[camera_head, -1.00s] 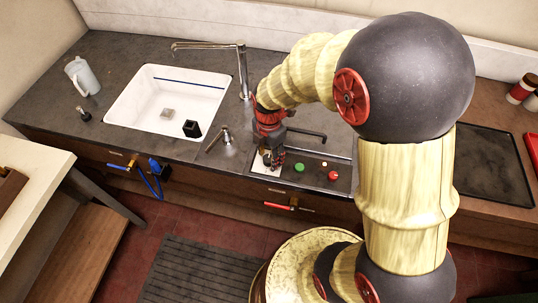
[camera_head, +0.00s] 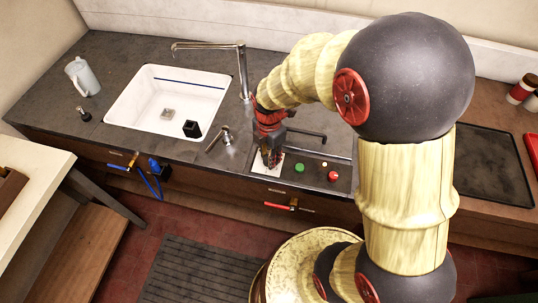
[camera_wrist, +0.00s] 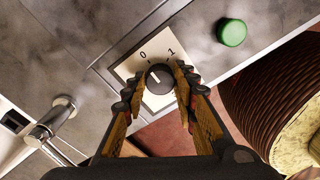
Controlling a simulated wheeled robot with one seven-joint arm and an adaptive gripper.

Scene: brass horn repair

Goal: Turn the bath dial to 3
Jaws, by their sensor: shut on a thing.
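The bath dial (camera_wrist: 158,80) is a dark round knob on a white plate (camera_wrist: 134,66) marked 0 and 1; other marks are hidden by my fingers. A light pointer line on the knob slants to the upper left, roughly toward the 0 side. My gripper (camera_wrist: 157,88) is shut on the dial, one finger on each side. In the head view my gripper (camera_head: 271,158) stands over the white plate (camera_head: 265,173) on the counter panel, and hides the dial.
A green button (camera_head: 299,168) and a red button (camera_head: 333,176) sit just right of the dial. A small tap (camera_head: 221,140) and the white sink (camera_head: 140,105) are to the left. A red-handled valve (camera_head: 282,206) is below the counter front.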

